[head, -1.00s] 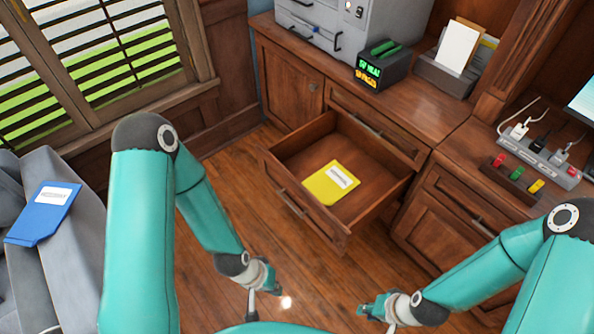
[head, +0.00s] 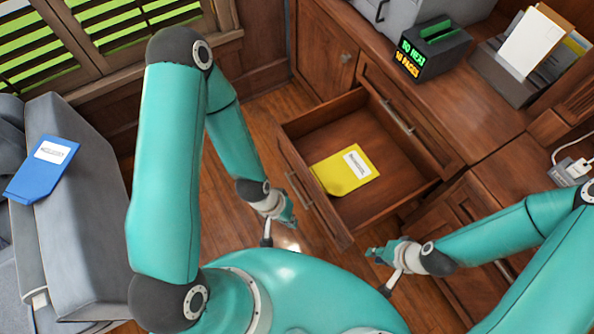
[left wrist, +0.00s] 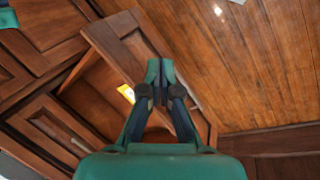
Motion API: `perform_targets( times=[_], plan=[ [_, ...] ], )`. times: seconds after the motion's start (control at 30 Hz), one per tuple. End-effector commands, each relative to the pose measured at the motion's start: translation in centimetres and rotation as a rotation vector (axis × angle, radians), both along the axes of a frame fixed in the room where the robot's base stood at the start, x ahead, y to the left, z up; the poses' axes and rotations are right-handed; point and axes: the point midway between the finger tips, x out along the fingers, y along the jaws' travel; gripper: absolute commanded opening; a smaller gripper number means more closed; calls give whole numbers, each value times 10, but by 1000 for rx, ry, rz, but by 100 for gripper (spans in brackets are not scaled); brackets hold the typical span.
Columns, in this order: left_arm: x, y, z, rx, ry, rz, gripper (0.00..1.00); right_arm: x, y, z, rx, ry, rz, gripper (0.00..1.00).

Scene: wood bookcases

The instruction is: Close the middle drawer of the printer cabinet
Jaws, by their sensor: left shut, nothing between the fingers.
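The middle drawer (head: 405,195) of the wooden printer cabinet (head: 435,85) is pulled out. A yellow folder (head: 335,178) with a white label lies in it. The drawer front (head: 305,195) has a metal handle (head: 298,188). My left gripper (head: 286,212) is shut and empty, close to the outer side of the drawer front; I cannot tell whether it touches. In the left wrist view the shut fingers (left wrist: 160,75) overlap the drawer front (left wrist: 115,55). My right gripper (head: 372,254) is near the drawer's right front corner; its fingers are too small to read.
A grey chair (head: 80,165) with a blue folder (head: 42,172) stands at the left. A small black display box (head: 432,55) and a paper holder (head: 515,75) stand on the cabinet top. Bare wood floor (head: 225,185) shows in front of the drawer.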

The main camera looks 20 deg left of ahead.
Motion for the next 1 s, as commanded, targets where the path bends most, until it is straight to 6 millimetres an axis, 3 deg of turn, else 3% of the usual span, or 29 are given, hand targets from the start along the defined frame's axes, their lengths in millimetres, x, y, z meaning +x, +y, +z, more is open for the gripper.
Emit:
perform_targets(
  times=[0.17, 0.27, 0.47, 0.63, 0.8, 1.0],
  plan=[
    [3, 6, -6, 7, 11, 47, 0, 0, 0, -10, 0, 0, 0, 22],
    [7, 21, -17, 21, 47, 159, 0, 0, 0, -30, 0, 0, 0, 22],
    [19, 63, -47, 13, 187, 619, 0, 0, 0, -99, 0, 0, -1, 22],
    [30, 90, -63, -125, 341, 1151, 0, 0, 0, -170, 0, 0, -1, 22],
    [51, 105, -59, -394, 474, 1600, 0, 0, 0, -231, 0, 0, 0, 22],
    [74, 118, -37, -716, 574, 1889, 0, 0, 0, -273, 0, -1, 0, 22]
  ],
)
